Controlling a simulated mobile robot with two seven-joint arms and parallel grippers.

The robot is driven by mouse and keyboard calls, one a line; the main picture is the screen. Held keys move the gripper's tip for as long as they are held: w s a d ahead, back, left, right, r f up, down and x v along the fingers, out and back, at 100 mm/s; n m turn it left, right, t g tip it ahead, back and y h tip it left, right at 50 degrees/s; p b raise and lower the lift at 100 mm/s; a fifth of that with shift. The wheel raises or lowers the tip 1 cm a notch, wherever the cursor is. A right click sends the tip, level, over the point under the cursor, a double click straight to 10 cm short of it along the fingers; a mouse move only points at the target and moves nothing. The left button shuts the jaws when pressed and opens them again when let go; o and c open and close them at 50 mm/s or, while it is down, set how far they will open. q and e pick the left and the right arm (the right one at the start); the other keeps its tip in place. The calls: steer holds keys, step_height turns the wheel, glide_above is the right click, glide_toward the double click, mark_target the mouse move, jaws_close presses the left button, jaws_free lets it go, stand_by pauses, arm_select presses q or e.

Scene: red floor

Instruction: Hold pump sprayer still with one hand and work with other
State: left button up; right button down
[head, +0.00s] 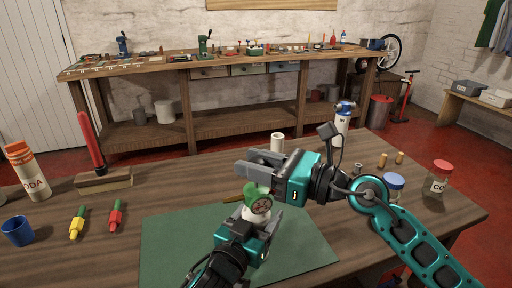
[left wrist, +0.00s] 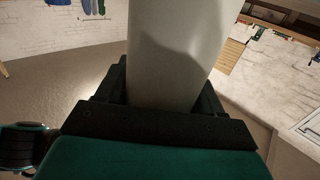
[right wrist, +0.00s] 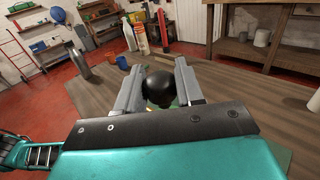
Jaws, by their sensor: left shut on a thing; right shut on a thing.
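The pump sprayer has a white body (head: 262,218) and a green head (head: 252,192), and stands above the green mat. My left gripper (head: 254,222) is shut on the white body, which fills the gap between its fingers in the left wrist view (left wrist: 175,60). My right gripper (head: 256,163) is at the top of the sprayer with its fingers pointing left. In the right wrist view a round black knob (right wrist: 158,88) sits between its fingers, and it is shut on this knob. The right fingers hide the knob in the head view.
A green mat (head: 175,245) lies under the work. A white spray bottle (head: 340,128) and jars (head: 437,178) stand right. A workbench (head: 225,60) is behind.

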steer(key=shift+f, duration=1.6)
steer(key=c, duration=1)
jaws_free()
steer(key=shift+c, duration=0.2)
steer(key=shift+o, duration=1.1)
steer(key=shift+r, duration=0.1)
steer(key=v, duration=1.2)
